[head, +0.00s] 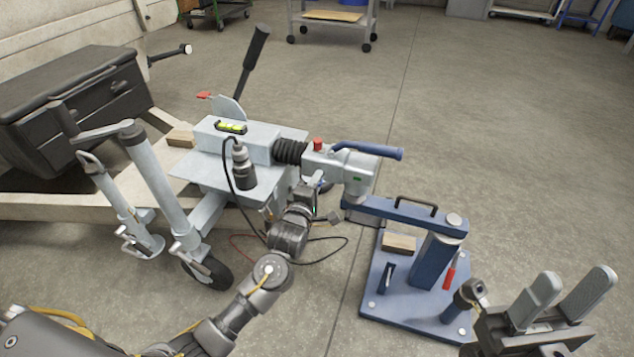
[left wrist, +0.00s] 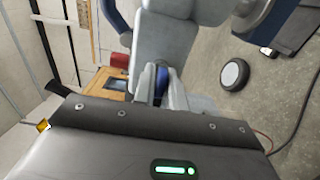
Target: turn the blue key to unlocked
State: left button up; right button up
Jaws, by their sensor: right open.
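The grey coupling head (head: 335,165) has a blue handle (head: 375,149), a red knob and a small green mark on its side. My left gripper (head: 316,181) is just under the near side of this head. In the left wrist view, its two fingers (left wrist: 161,88) are close together around the blue key (left wrist: 161,80), and only a narrow blue part shows between them. The key's turned position cannot be made out. In the head view the key is hidden by the gripper and head. My right gripper (head: 568,290) is open and empty at the lower right.
A blue stand (head: 385,300) with an upright post supports the coupling from the right. A jockey wheel (head: 207,272) stands at left. Floor (head: 520,150) at right is clear.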

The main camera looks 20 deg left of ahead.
pick_arm(q)
grip_shut()
